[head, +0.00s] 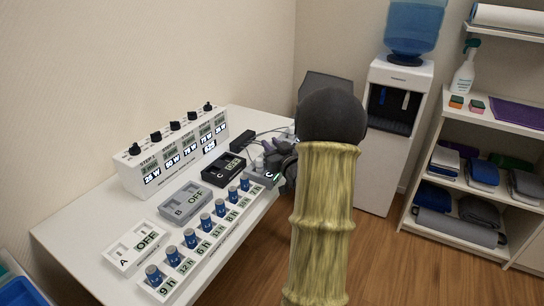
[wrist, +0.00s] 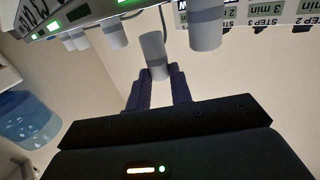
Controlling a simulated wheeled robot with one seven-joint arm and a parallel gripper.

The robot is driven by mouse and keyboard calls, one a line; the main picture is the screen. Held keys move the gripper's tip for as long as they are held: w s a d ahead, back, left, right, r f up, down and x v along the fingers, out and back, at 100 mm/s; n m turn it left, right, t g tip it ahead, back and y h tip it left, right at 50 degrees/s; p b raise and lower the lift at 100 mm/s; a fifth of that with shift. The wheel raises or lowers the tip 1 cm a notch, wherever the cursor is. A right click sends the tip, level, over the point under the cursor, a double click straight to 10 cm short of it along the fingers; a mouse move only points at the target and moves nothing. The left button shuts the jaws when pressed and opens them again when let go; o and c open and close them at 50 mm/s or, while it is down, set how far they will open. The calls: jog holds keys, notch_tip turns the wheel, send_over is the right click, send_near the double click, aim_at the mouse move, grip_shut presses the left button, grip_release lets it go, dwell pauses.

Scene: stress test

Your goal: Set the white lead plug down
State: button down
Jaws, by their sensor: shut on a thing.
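My gripper (wrist: 160,88) has its two dark purple fingers shut on a pale grey-white cylinder, which I take for the white lead plug (wrist: 154,52), in the wrist view. The cylinder sticks out past the fingertips. I cannot tell whether its far end touches anything. In the head view my gripper (head: 272,158) is over the far right end of the white table (head: 95,218), close to the unit marked C (head: 268,178). My arm and the fingers mostly hide the plug there.
Similar pale cylinders (wrist: 205,28) stand near the held one. A water dispenser (head: 394,125) is behind.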

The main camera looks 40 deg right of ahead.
jog(key=shift+f+b, duration=0.4)
jog(key=shift+f, duration=1.45)
jog(key=shift+f, duration=0.15)
jog(key=c, duration=1.5)
grip_release()
jog(key=shift+c, duration=0.2)
jog(key=shift+r, duration=0.25)
jog(key=s+a, duration=0.2)
jog(key=s, duration=1)
jog(key=shift+a, duration=0.2)
jog(key=shift+f, duration=0.1)
